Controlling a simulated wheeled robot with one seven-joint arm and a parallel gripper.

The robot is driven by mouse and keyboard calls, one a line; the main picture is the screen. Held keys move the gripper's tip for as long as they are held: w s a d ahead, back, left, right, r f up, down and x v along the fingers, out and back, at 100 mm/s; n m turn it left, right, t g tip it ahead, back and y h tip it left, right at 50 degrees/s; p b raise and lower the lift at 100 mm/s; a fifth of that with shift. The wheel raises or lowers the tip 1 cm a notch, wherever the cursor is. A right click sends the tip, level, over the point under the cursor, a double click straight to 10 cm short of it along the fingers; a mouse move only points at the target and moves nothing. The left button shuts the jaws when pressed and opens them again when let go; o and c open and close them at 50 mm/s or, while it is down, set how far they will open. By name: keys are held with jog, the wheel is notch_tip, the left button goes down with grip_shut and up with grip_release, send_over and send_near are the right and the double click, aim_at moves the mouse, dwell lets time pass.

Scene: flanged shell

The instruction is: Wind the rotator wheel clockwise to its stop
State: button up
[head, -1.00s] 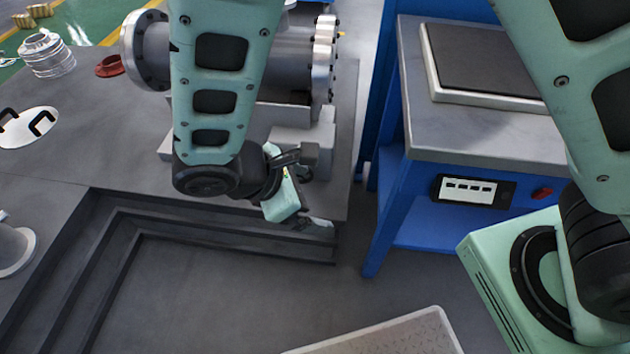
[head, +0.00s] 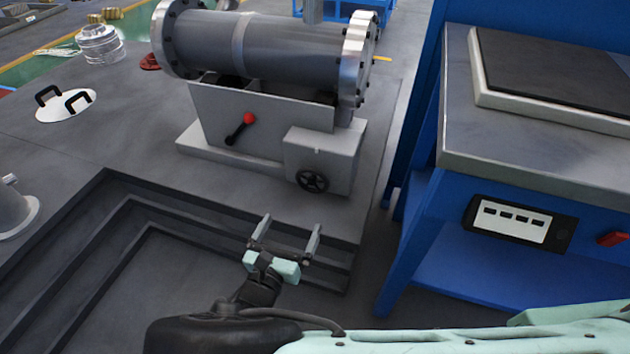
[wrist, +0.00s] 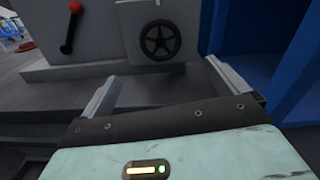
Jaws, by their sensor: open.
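The rotator wheel (head: 312,181) is a small black spoked handwheel on the front of a grey box below the flanged shell (head: 280,45). It also shows in the wrist view (wrist: 160,40), upright and unobstructed. My gripper (head: 291,227) is open and empty, its two fingers pointing toward the rotator's front. It is in front of and a little below the wheel, apart from it. In the wrist view my gripper (wrist: 160,85) has its fingertips on either side of and below the wheel.
A black lever with a red knob (head: 248,119) is on the rotator's front, left of the wheel. A blue bench (head: 450,200) stands close at the right. A stepped recess (head: 130,260) lies at the front left. A white lid with black handles (head: 66,107) lies farther left.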

aim_at(311, 183)
jog(key=b+x, duration=0.1)
jog(key=x, duration=1.4)
jog(key=shift+w+b, duration=0.1)
jog(key=shift+b, duration=0.2)
jog(key=c, duration=0.9)
